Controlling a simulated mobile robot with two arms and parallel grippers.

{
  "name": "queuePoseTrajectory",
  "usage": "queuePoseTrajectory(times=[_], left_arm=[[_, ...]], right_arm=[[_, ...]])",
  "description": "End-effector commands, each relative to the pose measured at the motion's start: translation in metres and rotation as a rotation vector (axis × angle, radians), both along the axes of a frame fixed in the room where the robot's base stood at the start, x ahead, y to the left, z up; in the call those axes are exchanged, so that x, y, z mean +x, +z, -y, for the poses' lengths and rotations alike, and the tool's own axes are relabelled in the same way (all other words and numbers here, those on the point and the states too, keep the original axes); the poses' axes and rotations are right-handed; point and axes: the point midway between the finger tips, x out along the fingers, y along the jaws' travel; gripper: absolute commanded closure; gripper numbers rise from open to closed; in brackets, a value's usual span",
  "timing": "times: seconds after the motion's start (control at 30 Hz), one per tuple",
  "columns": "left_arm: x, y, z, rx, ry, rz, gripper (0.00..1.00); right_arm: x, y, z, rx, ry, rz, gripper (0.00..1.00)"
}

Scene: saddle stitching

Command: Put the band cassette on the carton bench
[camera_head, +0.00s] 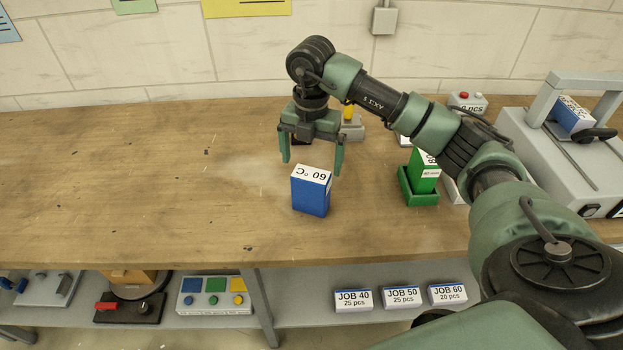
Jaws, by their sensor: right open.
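A blue block (310,196) with a white top marked "60 °C" stands upright on the wooden bench (130,180). No label names it as the band cassette, and I cannot tell whether this bench is the carton bench. My right gripper (312,166) points down with its fingers apart, just above and behind the blue block in the picture. Nothing shows between the fingers. A green block (422,170) with a white label sits in a green holder (419,198) to the right. My left gripper is not in view.
A grey machine (540,160) with a handle stands at the right, holding a blue and white block (573,114). A small device with a yellow top (349,112) is behind the gripper. The bench's left half is clear. Job boxes (401,297) stand on the lower shelf.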

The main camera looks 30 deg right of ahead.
Motion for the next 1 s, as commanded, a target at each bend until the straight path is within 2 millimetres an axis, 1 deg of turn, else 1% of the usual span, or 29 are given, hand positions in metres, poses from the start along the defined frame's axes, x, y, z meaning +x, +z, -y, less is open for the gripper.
queuePoseTrajectory(times=[0.03, 0.1, 0.2, 0.3, 0.87, 1.0], left_arm=[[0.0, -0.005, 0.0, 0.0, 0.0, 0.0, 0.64], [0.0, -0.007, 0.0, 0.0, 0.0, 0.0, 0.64], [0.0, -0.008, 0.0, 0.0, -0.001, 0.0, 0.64], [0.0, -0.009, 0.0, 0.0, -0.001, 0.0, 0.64], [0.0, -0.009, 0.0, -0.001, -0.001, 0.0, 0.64], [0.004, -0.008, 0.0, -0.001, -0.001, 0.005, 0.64]], right_arm=[[0.001, 0.008, 0.0, 0.001, 0.001, 0.004, 0.0], [0.001, 0.019, 0.0, 0.0, 0.0, 0.004, 0.0], [0.0, 0.028, 0.0, 0.001, 0.0, 0.002, 0.0], [0.0, 0.034, 0.0, 0.0, 0.0, 0.0, 0.0], [0.0, 0.034, 0.0, 0.001, 0.0, -0.001, 0.0], [0.0, 0.034, 0.0, 0.0, 0.0, -0.001, 0.0]])
